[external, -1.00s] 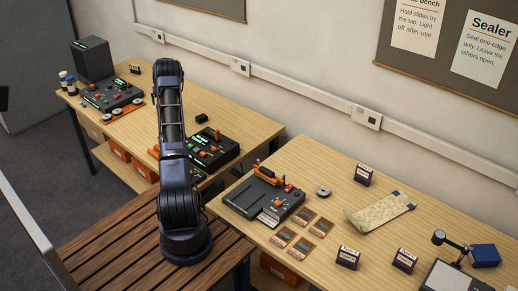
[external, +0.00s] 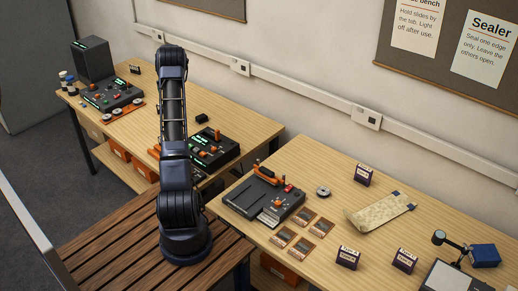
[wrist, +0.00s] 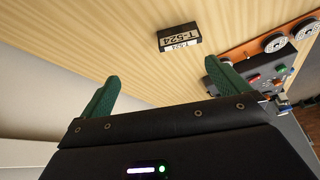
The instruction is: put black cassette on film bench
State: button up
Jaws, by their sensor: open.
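A small black cassette with a white label reading T-524 (wrist: 179,39) lies on the wooden table in the wrist view, above and beyond my fingertips. It appears to be the small dark box (external: 134,69) near the wall in the external view. My gripper (wrist: 162,70) is open and empty, its two green fingers wide apart, with the cassette outside them. My arm hides the gripper in the external view. I cannot tell for sure which station is the film bench. A dark console (external: 107,95) with an orange reel strip (external: 122,112) stands on the left table; the strip also shows in the wrist view (wrist: 262,44).
Another dark console (external: 213,148) and a small black object (external: 201,119) are on the left table near my arm. A tall dark box (external: 91,60) stands at its back left. The right table holds a console (external: 262,197), slides and small boxes. Bare wood surrounds the cassette.

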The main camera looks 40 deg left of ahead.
jog(key=w+d+r+m, duration=0.1)
jog(key=w+d+r, duration=0.3)
jog(key=d+r, duration=0.6)
jog(key=s+d+r+m+t+h, duration=0.15)
jog(key=d+r, duration=0.35)
jog(key=d, duration=0.7)
jog(key=s+d+r+m, duration=0.15)
jog(key=d+r, duration=0.35)
jog(key=d, duration=0.6)
jog(key=s+d+r+m+t, duration=0.15)
jog(key=d+r, duration=0.45)
jog(key=d, duration=0.6)
jog(key=s+d+r+m+h, duration=0.1)
jog(key=s+d+m, duration=0.1)
jog(key=s+d, duration=0.65)
jog(key=s+d+r+m+h, duration=0.15)
jog(key=s+d, duration=0.35)
jog(key=d, duration=0.7)
jog(key=s+d+f+m, duration=0.2)
jog(key=s+d, duration=0.4)
jog(key=s, duration=0.3)
jog(key=s+d+f+m, duration=0.2)
jog(key=s+d+f, duration=0.2)
jog(key=s, duration=0.5)
jog(key=shift+s+d, duration=0.25)
jog(key=shift+d, duration=0.75)
